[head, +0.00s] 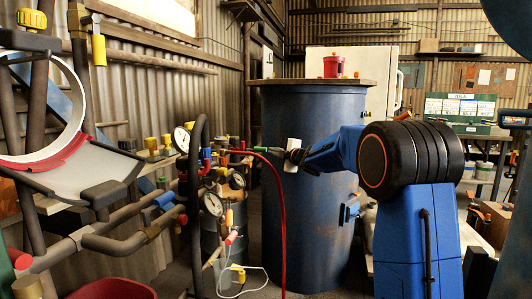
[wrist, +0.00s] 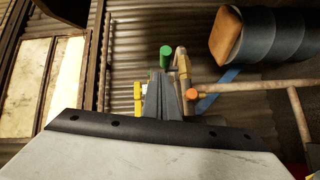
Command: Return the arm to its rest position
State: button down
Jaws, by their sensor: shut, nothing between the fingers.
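My blue arm reaches left across the front of the large blue pot (head: 315,215) in the head view. My gripper (head: 267,150) is at its end, small and dark, near the upper part of the red hose (head: 281,215); whether they touch I cannot tell. In the wrist view my gripper (wrist: 164,80) shows as two grey fingers close together, with nothing held between them. A green-capped fitting (wrist: 166,56) appears just beyond the fingertips, with a brass fitting (wrist: 183,66) and an orange knob (wrist: 191,94) to the right.
Pipework with pressure gauges (head: 212,203) and coloured valve handles stands left of my gripper. A wooden lid (head: 312,82) with a red canister (head: 331,66) tops the pot. A white cabinet (head: 383,68) stands behind. A white cable (head: 243,268) hangs low at the pipework.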

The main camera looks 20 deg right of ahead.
jog(key=s+d+f+m+g+h, duration=0.15)
jog(key=s+d+m+h, duration=0.35)
jog(key=s, duration=0.9)
jog(key=s+f+m+g+h, duration=0.1)
jog(key=s+m+g+h, duration=0.15)
jog(key=s+m, duration=0.8)
jog(key=s+a+f+m+g, duration=0.1)
jog(key=s+f, duration=0.6)
jog(key=s, duration=0.7)
jog(key=s+a+f+m+g+y, duration=0.1)
jog(key=s+a+f+g, duration=0.3)
jog(key=s, duration=1)
jog(key=s+a+f+m+g+y, duration=0.1)
jog(key=s+a+f+g, duration=0.1)
jog(key=s+f, duration=0.9)
jog(key=s+a, duration=0.1)
jog(key=s, duration=0.2)
jog(key=shift+s+a+m+g, duration=0.2)
jog(key=shift+a+m+g, duration=0.15)
jog(key=shift+g, duration=0.05)
jog(key=shift+y, duration=0.25)
